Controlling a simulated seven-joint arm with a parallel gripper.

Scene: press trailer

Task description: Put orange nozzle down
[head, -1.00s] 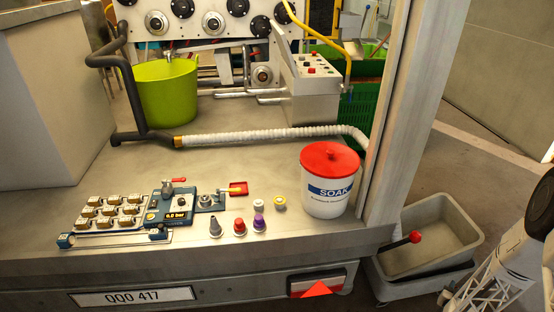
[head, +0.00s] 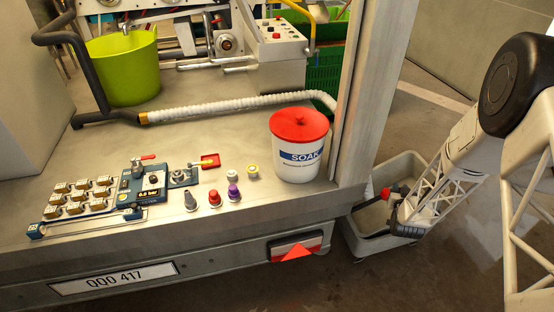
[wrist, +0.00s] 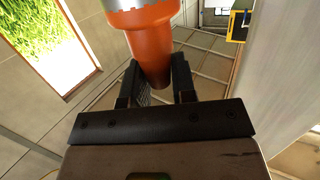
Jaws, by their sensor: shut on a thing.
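In the wrist view my gripper (wrist: 157,85) is shut on the orange nozzle (wrist: 155,45). The nozzle is a smooth orange tapered body with a grey toothed collar at the top edge of the picture. Its narrow end sits between the two black fingers. Small nozzles stand on the trailer deck: grey (head: 190,202), red (head: 214,199), purple (head: 233,192), white (head: 232,174) and yellow-ringed (head: 252,171).
A white SOAK bucket (head: 297,158) with a red lid stands at the deck's right corner, beside a metal post (head: 378,90). A blue pressure block (head: 142,185) and brass parts (head: 80,195) lie left. A grey crate (head: 355,235) is on the floor.

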